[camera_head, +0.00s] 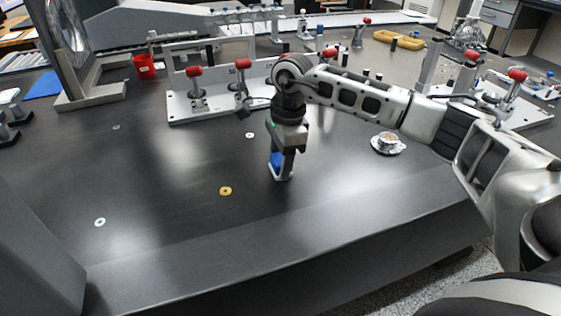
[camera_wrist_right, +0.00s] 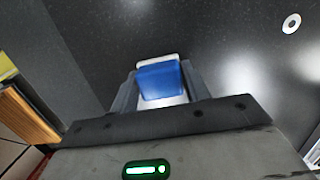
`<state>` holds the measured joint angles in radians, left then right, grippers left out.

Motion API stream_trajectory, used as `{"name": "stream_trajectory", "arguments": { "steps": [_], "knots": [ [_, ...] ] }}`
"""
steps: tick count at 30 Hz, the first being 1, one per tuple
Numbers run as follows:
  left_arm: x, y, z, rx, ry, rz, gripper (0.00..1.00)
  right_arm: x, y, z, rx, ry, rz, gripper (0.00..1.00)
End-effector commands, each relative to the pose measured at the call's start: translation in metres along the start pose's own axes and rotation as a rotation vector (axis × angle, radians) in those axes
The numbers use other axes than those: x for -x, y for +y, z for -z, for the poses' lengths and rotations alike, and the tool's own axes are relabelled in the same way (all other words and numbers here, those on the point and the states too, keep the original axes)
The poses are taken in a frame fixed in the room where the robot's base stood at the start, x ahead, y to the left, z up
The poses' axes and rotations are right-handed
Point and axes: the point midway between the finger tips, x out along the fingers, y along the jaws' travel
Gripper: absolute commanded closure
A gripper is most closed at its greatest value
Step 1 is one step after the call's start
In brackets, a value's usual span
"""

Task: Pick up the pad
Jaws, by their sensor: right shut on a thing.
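The pad is a small blue block with a pale edge, and its blue part shows low between the fingers of my right gripper (camera_head: 281,170) in the head view. In the right wrist view the pad (camera_wrist_right: 160,82) sits between the two dark fingers, with a finger against each side. My right gripper is shut on it and points down close over the dark table. I cannot tell whether the pad touches the table. The fingers hide part of the pad in the head view. My left gripper is not in view.
A clamp fixture with red knobs (camera_head: 176,108) stands behind the gripper. A yellow washer (camera_head: 225,191) and pale rings lie on the dark table (camera_head: 160,225), whose front left is mostly clear. A red cup (camera_head: 145,67) stands back left.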

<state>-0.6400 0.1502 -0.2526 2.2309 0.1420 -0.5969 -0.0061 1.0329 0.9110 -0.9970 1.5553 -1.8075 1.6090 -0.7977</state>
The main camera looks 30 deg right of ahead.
Motion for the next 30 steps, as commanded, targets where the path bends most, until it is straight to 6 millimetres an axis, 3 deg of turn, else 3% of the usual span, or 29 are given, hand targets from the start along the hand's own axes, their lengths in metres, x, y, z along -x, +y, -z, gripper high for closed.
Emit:
{"name": "stream_trajectory", "arguments": {
  "steps": [8,16,24,30],
  "knots": [
    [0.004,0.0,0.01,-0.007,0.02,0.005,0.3,0.034,-0.001,-0.004,-0.001,-0.002,0.006,0.76],
    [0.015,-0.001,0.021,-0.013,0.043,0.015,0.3,0.098,0.005,0.04,-0.006,0.0,0.007,0.76],
    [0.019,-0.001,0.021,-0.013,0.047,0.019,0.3,0.13,0.014,0.098,-0.006,0.001,0.002,0.76],
    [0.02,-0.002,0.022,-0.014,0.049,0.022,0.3,0.142,0.017,0.118,-0.001,-0.001,0.001,0.76]
  ]
}}
